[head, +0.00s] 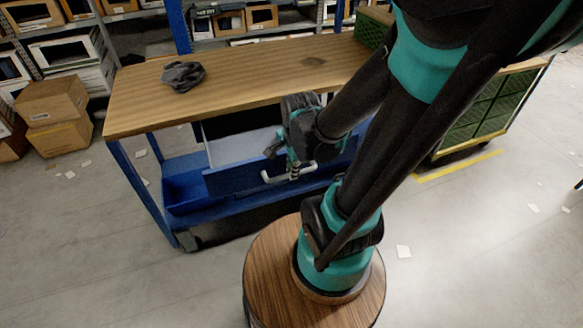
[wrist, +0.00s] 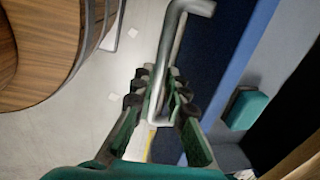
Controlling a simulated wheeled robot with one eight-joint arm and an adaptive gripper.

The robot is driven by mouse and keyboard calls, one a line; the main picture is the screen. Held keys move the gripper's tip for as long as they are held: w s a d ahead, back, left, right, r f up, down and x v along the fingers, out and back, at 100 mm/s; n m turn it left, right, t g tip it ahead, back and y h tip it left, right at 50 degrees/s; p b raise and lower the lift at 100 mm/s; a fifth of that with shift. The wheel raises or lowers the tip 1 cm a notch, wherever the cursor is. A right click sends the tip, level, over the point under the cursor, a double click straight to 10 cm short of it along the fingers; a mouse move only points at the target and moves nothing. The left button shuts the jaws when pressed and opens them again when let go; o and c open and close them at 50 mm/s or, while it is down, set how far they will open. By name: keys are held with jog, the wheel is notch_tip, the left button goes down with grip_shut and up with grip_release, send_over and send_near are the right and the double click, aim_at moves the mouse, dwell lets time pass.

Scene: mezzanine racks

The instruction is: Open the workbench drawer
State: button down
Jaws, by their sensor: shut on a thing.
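The workbench (head: 230,83) has a wooden top and blue legs. Its drawer stands pulled out from under the top, with a pale grey inside (head: 232,147) and a blue front (head: 233,181). The blue front also shows in the wrist view (wrist: 214,62). A silver bar handle (head: 272,178) is on the front; it also shows in the wrist view (wrist: 166,50). My gripper (head: 293,170) is shut on the handle, with its fingers on both sides of the bar in the wrist view (wrist: 157,93). My arm hides the drawer's right part in the head view.
A dark crumpled cloth (head: 182,76) lies on the bench top. A blue bin (head: 188,192) sits below the drawer. A teal block (wrist: 248,110) lies in the drawer. Cardboard boxes (head: 55,120) stand left, green crates (head: 480,108) right. The floor in front is mostly clear.

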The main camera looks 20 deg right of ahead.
jog(key=c, duration=1.5)
grip_release()
jog(key=shift+c, duration=0.2)
jog(key=shift+r, duration=0.1)
notch_tip(320, 180, up, 12)
jog(key=s, duration=0.2)
jog(key=shift+f, duration=0.2)
jog(key=shift+s+d, duration=0.1)
jog(key=shift+d, duration=0.15)
